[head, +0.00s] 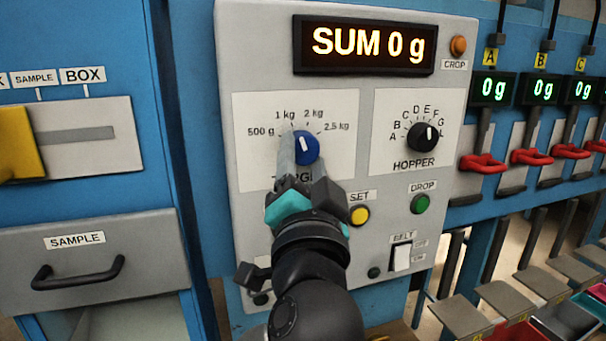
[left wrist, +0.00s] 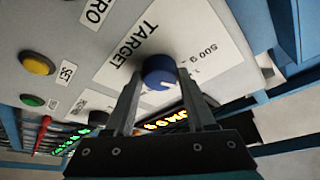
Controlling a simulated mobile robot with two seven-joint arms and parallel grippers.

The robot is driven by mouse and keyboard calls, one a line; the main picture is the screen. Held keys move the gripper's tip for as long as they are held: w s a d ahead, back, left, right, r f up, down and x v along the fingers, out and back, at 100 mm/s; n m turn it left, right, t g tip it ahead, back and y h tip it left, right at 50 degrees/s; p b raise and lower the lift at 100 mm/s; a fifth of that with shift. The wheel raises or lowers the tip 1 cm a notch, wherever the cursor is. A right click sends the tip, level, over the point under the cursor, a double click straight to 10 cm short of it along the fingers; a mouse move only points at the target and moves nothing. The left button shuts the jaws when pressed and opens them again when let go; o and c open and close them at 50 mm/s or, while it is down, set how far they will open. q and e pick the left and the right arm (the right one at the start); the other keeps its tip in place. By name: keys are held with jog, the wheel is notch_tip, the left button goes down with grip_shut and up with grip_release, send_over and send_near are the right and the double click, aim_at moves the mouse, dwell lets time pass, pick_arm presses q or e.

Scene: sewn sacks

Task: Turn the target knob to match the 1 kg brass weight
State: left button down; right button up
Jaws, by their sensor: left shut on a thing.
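The blue target knob (head: 306,150) sits on a white dial plate on the grey control panel, marked 500 g, 1 kg, 2 kg and 2.5 kg. Its white pointer line faces roughly upward, between the 1 kg and 2 kg marks as far as I can tell. My left gripper (head: 301,163) is shut on the knob and covers part of the TARGET label. In the left wrist view the two fingers of my left gripper (left wrist: 160,92) lie on either side of the blue knob (left wrist: 159,71). No brass weight and no right gripper are in view.
The display (head: 364,45) reads SUM 0 g. A black hopper knob (head: 423,137), yellow SET button (head: 359,215), green DROP button (head: 420,204) and white belt switch (head: 402,257) are nearby. Red-handled hopper stations (head: 482,163) stand right; a sample drawer (head: 90,265) is left.

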pick_arm(q)
jog(key=shift+r, duration=0.15)
pick_arm(e)
jog(key=shift+f, duration=0.2)
pick_arm(q)
jog(key=shift+c, duration=1.2)
grip_release()
jog(key=shift+f, duration=0.25)
